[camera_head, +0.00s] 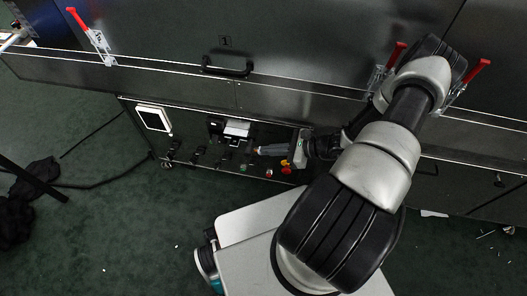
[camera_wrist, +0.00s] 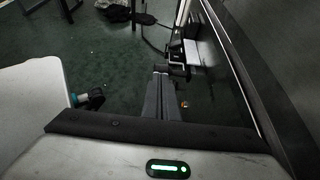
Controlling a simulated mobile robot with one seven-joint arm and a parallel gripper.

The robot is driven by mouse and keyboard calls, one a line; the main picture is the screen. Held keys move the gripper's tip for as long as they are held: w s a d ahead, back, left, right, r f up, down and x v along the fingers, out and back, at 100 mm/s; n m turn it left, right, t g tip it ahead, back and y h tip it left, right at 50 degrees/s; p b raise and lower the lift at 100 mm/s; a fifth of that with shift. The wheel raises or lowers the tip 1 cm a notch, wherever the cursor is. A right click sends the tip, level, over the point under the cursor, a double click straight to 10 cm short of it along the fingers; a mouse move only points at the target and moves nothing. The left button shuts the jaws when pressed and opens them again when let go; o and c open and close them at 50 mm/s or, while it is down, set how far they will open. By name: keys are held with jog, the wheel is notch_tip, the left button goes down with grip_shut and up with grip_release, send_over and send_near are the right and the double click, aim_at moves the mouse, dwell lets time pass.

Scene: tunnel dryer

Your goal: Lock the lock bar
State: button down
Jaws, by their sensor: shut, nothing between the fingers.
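My gripper (camera_head: 258,151) is shut and empty, pointing left along the front of the dryer's lower control panel (camera_head: 190,135). In the wrist view, the two grey fingers of my gripper (camera_wrist: 161,70) lie side by side. Just left of the fingertips, in the head view, a white-topped box (camera_head: 236,128) sticks out from the panel with small dark parts below it. It also shows in the wrist view (camera_wrist: 191,52), just beyond and right of the fingertips. I cannot tell which small part is the lock bar, nor whether the fingers touch anything.
A white-framed display (camera_head: 153,118) is at the panel's left. Above are a black door handle (camera_head: 227,66) and red-handled clamps (camera_head: 90,34). Dark cables lie on the green floor (camera_head: 100,215), which is mostly clear.

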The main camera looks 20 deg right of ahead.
jog(key=p+v, duration=0.1)
jog(key=v, duration=0.9)
jog(key=shift+s+d+p, duration=0.2)
jog(key=shift+d+p, duration=0.1)
jog(key=shift+d, duration=0.05)
jog(key=shift+r, duration=0.1)
